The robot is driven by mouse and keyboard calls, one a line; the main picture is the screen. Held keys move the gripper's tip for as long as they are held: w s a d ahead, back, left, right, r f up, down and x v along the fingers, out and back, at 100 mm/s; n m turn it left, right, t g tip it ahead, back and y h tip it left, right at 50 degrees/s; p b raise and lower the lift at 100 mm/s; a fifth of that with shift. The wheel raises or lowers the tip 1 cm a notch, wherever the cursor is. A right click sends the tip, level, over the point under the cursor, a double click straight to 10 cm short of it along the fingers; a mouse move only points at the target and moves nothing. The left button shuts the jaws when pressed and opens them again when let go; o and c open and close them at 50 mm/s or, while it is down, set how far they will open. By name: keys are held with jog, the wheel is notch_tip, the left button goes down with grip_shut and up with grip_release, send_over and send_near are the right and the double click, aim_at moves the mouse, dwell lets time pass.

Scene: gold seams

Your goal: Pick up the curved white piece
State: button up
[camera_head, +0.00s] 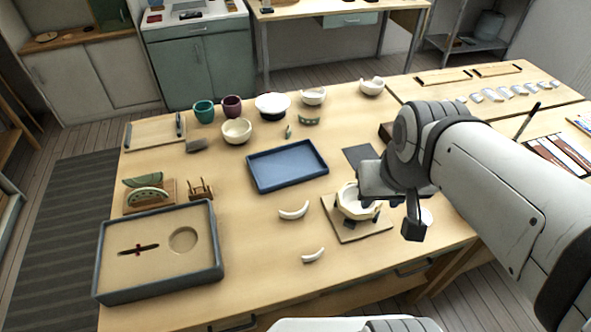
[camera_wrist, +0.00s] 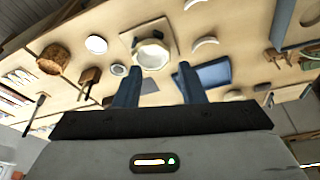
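Two curved white pieces lie on the wooden table in the head view. The larger one (camera_head: 294,210) is between the blue tray and the front edge, and the smaller one (camera_head: 313,255) is closer to the front edge. They also show in the wrist view, one near the centre top (camera_wrist: 204,42) and one at the top edge (camera_wrist: 193,4). My gripper (camera_wrist: 159,66) is open and empty, with a clear gap between its two blue fingers. In the head view it is near the white bowl (camera_head: 350,203), to the right of both pieces; its fingertips are partly hidden there.
The bowl stands on a square board (camera_head: 345,232). A blue tray (camera_head: 262,184) lies behind the pieces. A grey-rimmed box (camera_head: 102,270) is at the front left. Cups and bowls stand at the back. Table around the pieces is clear.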

jog(key=w+a+f+n+g+b, duration=0.2)
jog(key=w+a+f+n+b, duration=0.35)
jog(key=w+f+n, duration=0.5)
jog(key=n+g+y+b, duration=0.1)
jog(key=n+g+b, duration=0.15)
jog(key=n, duration=1.05)
send_over(297, 212)
jog(key=w, duration=0.1)
notch_tip(297, 212, down, 14)
jog(key=r, duration=0.1)
jog(key=shift+t, duration=0.25)
jog(key=f, duration=0.4)
jog(key=s+f, duration=0.1)
jog(key=f, duration=0.1)
jog(key=shift+d+f, duration=0.1)
jog(key=shift+f, duration=0.75)
grip_shut()
